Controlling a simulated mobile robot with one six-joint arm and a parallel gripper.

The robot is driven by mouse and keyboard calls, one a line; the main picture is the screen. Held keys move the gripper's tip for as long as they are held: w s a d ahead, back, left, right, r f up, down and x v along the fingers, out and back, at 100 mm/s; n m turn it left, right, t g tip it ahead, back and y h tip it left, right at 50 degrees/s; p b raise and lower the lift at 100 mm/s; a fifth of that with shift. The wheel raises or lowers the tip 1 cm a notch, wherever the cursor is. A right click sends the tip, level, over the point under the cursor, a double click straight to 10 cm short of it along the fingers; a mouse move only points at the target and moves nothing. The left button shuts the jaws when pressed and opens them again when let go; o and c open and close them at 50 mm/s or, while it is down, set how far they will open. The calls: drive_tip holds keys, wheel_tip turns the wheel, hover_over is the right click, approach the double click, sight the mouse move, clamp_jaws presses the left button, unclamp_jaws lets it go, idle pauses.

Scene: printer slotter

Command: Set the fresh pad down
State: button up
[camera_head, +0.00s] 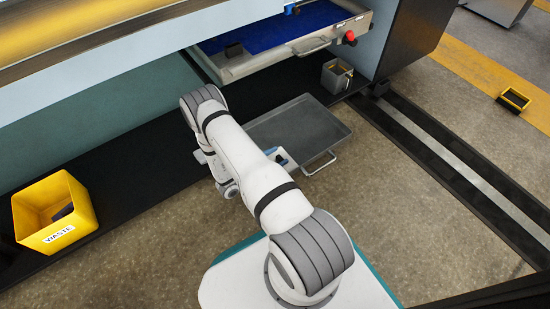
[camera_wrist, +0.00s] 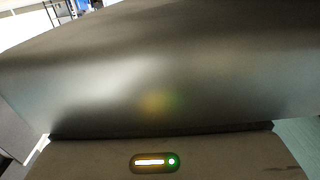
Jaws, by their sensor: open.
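In the wrist view a grey housing with a lit strip, apparently my gripper's (camera_wrist: 155,162), fills the bottom. A large dark smooth surface (camera_wrist: 150,85) fills most of that view; I cannot tell what it is. No pad shows there.
A grey tray (camera_head: 318,127) with a handle lies below the drawer, partly behind my arm. A yellow waste bin (camera_head: 75,222) stands at left with something dark inside. A floor rail runs at right.

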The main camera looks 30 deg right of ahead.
drive_tip(key=shift+s+a, duration=0.1)
drive_tip(key=shift+a, duration=0.05)
drive_tip(key=a+p, duration=0.4)
drive_tip(key=a, duration=0.7)
drive_tip(key=shift+s+a+r, duration=0.2)
drive_tip(key=shift+s+a, duration=0.15)
drive_tip(key=shift+s, duration=0.1)
